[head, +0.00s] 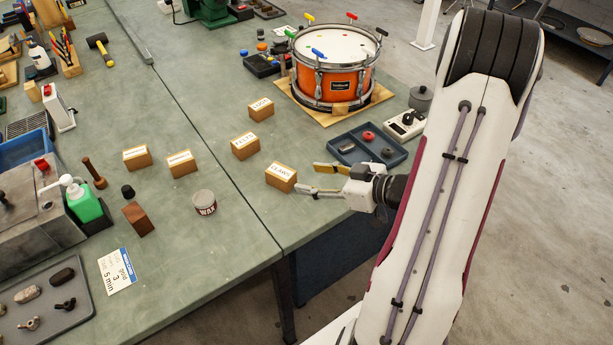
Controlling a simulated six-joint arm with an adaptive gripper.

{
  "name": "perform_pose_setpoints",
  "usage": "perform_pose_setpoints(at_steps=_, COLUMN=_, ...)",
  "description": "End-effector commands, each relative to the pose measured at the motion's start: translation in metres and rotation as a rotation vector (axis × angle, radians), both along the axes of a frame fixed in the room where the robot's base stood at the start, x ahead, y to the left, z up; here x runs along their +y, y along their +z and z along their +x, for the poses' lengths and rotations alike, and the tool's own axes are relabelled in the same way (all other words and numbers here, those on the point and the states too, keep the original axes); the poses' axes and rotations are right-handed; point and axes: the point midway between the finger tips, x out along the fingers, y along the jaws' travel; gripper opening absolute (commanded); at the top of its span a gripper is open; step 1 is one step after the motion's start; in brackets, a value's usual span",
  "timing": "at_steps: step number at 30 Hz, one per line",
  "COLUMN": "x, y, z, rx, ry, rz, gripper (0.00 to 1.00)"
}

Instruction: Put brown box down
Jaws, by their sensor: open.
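Several small brown boxes with white label cards stand on the green bench. The nearest brown box (281,178), its card seeming to read CLAWS, rests near the front edge of the right bench section. My gripper (307,177) is open just right of this box, its two fingers apart and pointing toward it. Nothing shows between the fingers. I cannot tell whether a fingertip touches the box. Other labelled boxes are the FELTS box (245,147), one behind it (261,109), and two on the left section (181,164) (137,158).
A blue tray (398,158) with small parts lies behind my gripper. An orange drum (333,80) stands on a wooden board farther back. A wax tin (205,203) and a dark brown block (138,219) are on the left. Bench is clear between the wax tin and the nearest box.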

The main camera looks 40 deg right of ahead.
Motion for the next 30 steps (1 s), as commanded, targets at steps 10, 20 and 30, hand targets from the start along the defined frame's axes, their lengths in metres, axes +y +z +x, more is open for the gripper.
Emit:
perform_pose_setpoints(at_steps=10, x=-0.0030, y=0.0038, z=-0.0084, rx=0.000, ry=0.000, rz=0.000, gripper=0.48)
perform_pose_setpoints(at_steps=20, x=-0.0029, y=0.0036, z=-0.0082, rx=0.001, ry=0.000, rz=-0.001, gripper=0.48)
perform_pose_setpoints(at_steps=30, x=-0.0056, y=0.0055, z=-0.0024, rx=0.018, ry=-0.010, rz=-0.040, gripper=0.48)
